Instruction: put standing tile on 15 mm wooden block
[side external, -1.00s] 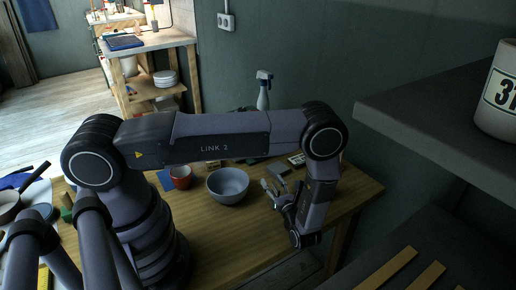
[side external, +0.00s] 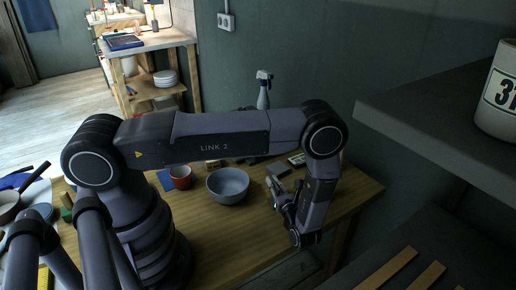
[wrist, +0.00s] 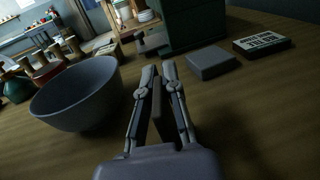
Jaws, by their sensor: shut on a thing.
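The standing tile (wrist: 157,108) is a thin brown upright piece between my fingers in the wrist view. My gripper (wrist: 160,72) is shut on it, low over the table. The fingers hide part of the tile. In the side view my gripper (side external: 277,194) is at the right part of the table, and the tile cannot be made out there. A flat greyish square block (wrist: 213,62) lies on the table beyond and right of my gripper, apart from it. It also shows in the side view (side external: 277,169). I cannot tell whether it is the wooden block.
A grey bowl (wrist: 82,95) stands close left of my gripper. A dark box with a white label (wrist: 262,42) lies beyond the flat block. A red cup (side external: 181,177) stands left of the bowl, and a spray bottle (side external: 263,93) at the back. The table right of my gripper is bare.

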